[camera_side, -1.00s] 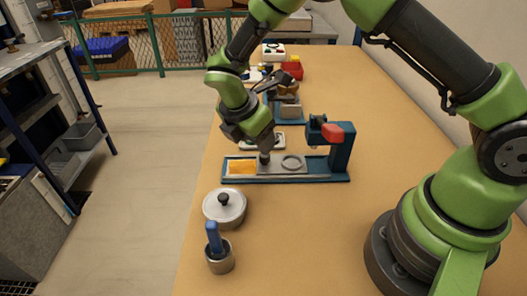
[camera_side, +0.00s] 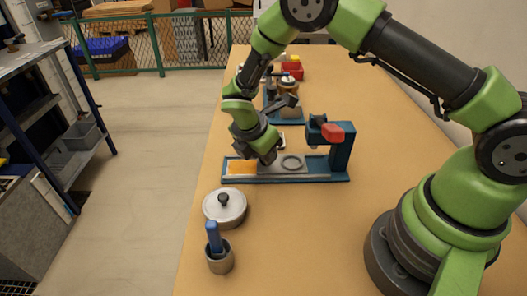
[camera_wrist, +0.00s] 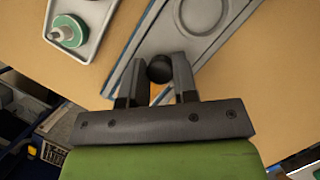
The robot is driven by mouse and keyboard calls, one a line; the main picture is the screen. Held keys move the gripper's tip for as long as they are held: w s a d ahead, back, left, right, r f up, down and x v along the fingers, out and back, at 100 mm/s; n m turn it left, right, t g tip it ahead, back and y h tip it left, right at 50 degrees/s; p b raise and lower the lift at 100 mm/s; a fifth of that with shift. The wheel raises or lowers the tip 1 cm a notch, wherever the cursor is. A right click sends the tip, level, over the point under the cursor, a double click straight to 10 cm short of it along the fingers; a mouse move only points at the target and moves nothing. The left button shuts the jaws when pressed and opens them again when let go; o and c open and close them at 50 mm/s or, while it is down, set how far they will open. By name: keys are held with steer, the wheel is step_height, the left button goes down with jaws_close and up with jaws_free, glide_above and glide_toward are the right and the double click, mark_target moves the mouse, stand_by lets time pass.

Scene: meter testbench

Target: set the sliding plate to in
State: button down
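The sliding plate (camera_side: 291,163) is grey with a raised ring and lies on a blue base rail (camera_side: 318,178). An orange-yellow strip (camera_side: 241,167) of the base shows to its left. A blue stand (camera_side: 342,152) with a red block rises at the right end. In the wrist view the plate (camera_wrist: 202,14) runs toward the upper right. A dark round knob (camera_wrist: 160,69) shows between the fingertips of my gripper (camera_wrist: 160,76). My gripper (camera_side: 267,160) is low over the plate's left end in the side view. The fingers are apart, close to the knob's sides; contact is unclear.
A lidded metal pot (camera_side: 225,208) and a cup with a blue handle (camera_side: 219,256) stand in front of the rail. Another blue fixture (camera_side: 286,112) and a red box (camera_side: 293,70) stand behind. The table's right front is clear apart from my base.

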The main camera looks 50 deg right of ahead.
mark_target(289, 161)
steer(key=shift+s+d, duration=1.75)
steer(key=shift+d, duration=0.1)
steer(key=c, duration=0.9)
jaws_free()
steer(key=v, duration=1)
steer(key=shift+a, duration=0.1)
